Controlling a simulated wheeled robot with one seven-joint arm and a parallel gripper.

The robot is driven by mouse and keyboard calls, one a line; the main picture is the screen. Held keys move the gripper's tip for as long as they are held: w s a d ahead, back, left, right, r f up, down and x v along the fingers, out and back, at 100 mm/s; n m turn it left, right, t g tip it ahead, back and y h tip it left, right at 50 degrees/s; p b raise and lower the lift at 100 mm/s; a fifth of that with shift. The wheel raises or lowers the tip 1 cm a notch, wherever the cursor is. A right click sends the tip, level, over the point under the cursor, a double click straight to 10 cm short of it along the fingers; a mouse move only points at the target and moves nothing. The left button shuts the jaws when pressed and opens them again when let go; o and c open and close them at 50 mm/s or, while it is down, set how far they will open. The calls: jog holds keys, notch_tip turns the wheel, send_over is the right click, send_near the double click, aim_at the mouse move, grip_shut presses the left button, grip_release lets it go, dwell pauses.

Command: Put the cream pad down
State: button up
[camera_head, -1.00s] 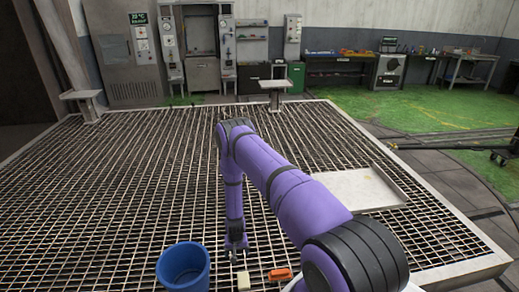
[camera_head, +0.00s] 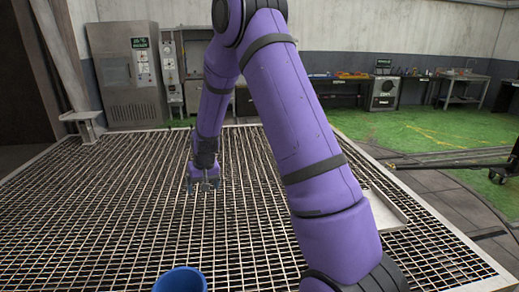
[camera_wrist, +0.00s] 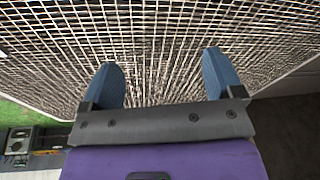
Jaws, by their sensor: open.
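My gripper (camera_head: 204,186) hangs over the dark mesh grating, left of the middle in the head view. In the wrist view my gripper (camera_wrist: 163,76) has its two blue fingers wide apart, with only grating between and beyond them. It is open and empty. The cream pad is not seen in either view now. The grating (camera_head: 100,220) is a wide, pale-wired mesh platform with a light rim.
A blue bin (camera_head: 181,281) stands at the near edge, cut off by the frame. A pale tray (camera_head: 384,212) lies at the right, partly behind my arm. A small pedestal (camera_head: 82,118) stands at the far left corner. The left grating is clear.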

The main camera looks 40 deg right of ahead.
jog(key=s+a+r+n+t, duration=0.1)
jog(key=s+a+r, duration=0.2)
jog(key=s+r, duration=0.6)
jog(key=s+a+r+n, duration=0.15)
jog(key=s+r, duration=0.45)
jog(key=r, duration=0.7)
jog(key=s+a+r+t, duration=0.1)
jog(key=s+r, duration=0.2)
jog(key=s, duration=0.8)
jog(key=s+a+r+n, duration=0.1)
jog(key=s+a+r, duration=0.1)
jog(key=s, duration=0.9)
jog(key=shift+a+r+t, duration=0.15)
jog(key=shift+r+t, duration=0.25)
jog(key=shift+r, duration=0.45)
